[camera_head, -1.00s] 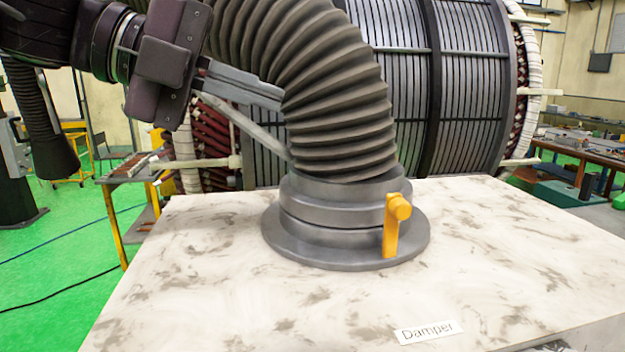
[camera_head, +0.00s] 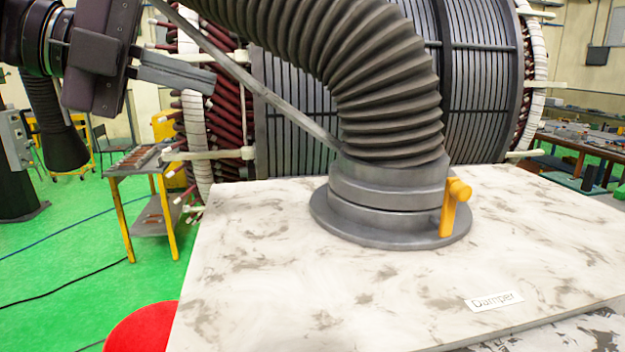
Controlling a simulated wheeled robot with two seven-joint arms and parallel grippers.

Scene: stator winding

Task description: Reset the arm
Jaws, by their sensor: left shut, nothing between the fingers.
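My left gripper (camera_head: 207,80) comes in from the upper left. Its fingers are together with nothing between them, and it points right toward the hose, apart from it. The ribbed grey hose (camera_head: 385,95) bends down into a round grey damper flange (camera_head: 390,190) on a marble-patterned table. A yellow-orange handle (camera_head: 452,210) stands at the flange's right side, upright. My right gripper is not in view.
The marble-patterned table (camera_head: 270,290) bears a "Damper" label (camera_head: 495,301) at its front right. A large stator (camera_head: 300,140) stands behind. A small yellow-legged cart (camera_head: 150,205) is at left. A red round object (camera_head: 145,328) is at the lower left. The table's left part is clear.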

